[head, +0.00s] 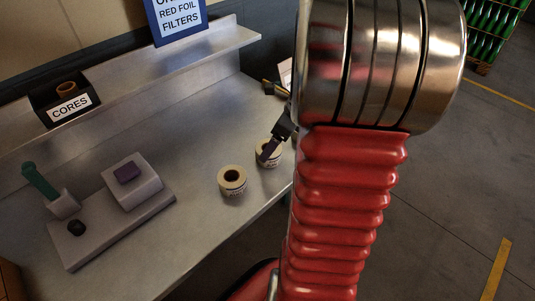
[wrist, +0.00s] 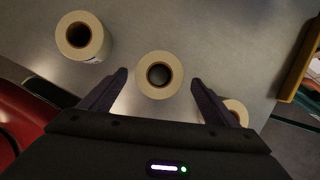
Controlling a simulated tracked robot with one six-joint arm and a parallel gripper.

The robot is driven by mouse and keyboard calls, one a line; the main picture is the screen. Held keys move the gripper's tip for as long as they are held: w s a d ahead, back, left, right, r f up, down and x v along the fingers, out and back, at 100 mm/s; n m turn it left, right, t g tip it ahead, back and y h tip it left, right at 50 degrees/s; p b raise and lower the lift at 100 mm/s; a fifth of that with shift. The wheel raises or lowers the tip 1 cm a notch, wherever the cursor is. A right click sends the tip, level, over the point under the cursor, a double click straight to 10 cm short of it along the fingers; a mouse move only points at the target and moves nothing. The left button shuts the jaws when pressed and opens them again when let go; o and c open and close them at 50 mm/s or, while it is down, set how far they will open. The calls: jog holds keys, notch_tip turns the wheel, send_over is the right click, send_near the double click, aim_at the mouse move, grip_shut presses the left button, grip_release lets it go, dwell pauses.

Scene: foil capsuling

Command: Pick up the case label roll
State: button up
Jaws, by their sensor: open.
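Several cream label rolls with dark cores stand on the metal bench. In the wrist view one roll (wrist: 143,82) shows between the fingertips of my gripper (wrist: 159,78), with a gap on each side. A second roll (wrist: 96,40) is at the upper left, and a third roll (wrist: 236,105) is partly hidden behind the right finger. In the head view my gripper (head: 271,149) is at a roll (head: 276,160), partly covering it, and another roll (head: 232,188) stands to its left. The print is too small to read, so I cannot tell which is the case label roll. My gripper is open and holds nothing.
A shelf (head: 170,57) with a blue sign (head: 178,20) runs along the back. The bench's front edge is close to the rolls.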

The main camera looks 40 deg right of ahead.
jog(key=x, duration=0.4)
jog(key=shift+w+a, duration=0.1)
jog(key=shift+a, duration=0.05)
dwell(0.4)
jog(key=c, duration=1.2)
